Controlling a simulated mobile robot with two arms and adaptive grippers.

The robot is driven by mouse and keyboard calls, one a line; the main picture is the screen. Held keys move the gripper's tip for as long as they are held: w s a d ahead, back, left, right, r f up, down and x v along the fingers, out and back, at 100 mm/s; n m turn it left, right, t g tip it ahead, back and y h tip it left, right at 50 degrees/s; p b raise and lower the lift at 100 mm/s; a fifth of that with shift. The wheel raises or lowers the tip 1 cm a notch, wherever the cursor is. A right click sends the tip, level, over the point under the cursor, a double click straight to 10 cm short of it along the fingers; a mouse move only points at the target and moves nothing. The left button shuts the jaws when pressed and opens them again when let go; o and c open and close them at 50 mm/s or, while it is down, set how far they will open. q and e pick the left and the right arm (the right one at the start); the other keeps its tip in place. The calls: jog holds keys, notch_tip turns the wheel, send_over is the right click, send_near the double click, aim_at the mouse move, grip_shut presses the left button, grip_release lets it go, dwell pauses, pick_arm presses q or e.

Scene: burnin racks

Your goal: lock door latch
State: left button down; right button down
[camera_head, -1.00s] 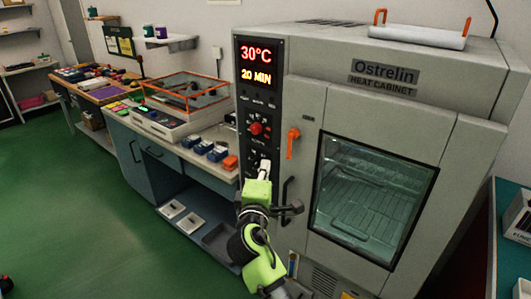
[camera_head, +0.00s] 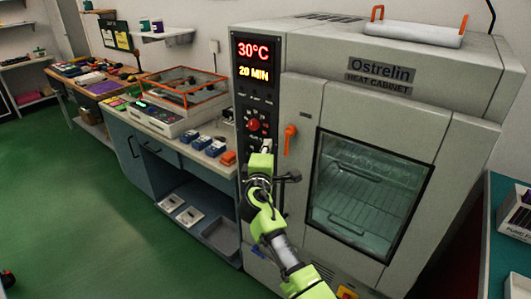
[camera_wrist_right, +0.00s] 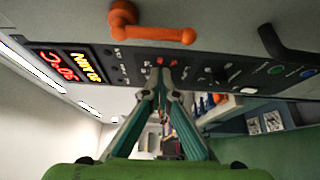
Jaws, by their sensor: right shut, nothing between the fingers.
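The orange door latch (camera_head: 289,140) hangs down on the left edge of the heat cabinet's closed door (camera_head: 308,100). In the right wrist view the latch (camera_wrist_right: 150,30) lies sideways near the top, apart from my fingers. My right gripper (camera_head: 266,147) is shut and empty, in front of the control panel, left of and slightly below the latch. In the wrist view its fingertips (camera_wrist_right: 165,88) meet near the red knob. Whether they touch the panel cannot be told. My left gripper is in neither view.
The control panel (camera_head: 246,105) carries a lit display and a red knob (camera_head: 253,125). A black door handle (camera_wrist_right: 285,45) sticks out below the latch. A workbench with blue boxes (camera_head: 202,142) stands left of the cabinet.

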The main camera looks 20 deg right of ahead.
aim_at(296, 131)
jog(key=s+d+p, duration=0.2)
jog(key=d, duration=0.1)
jog(key=shift+s, duration=0.35)
jog(key=shift+p, duration=0.3)
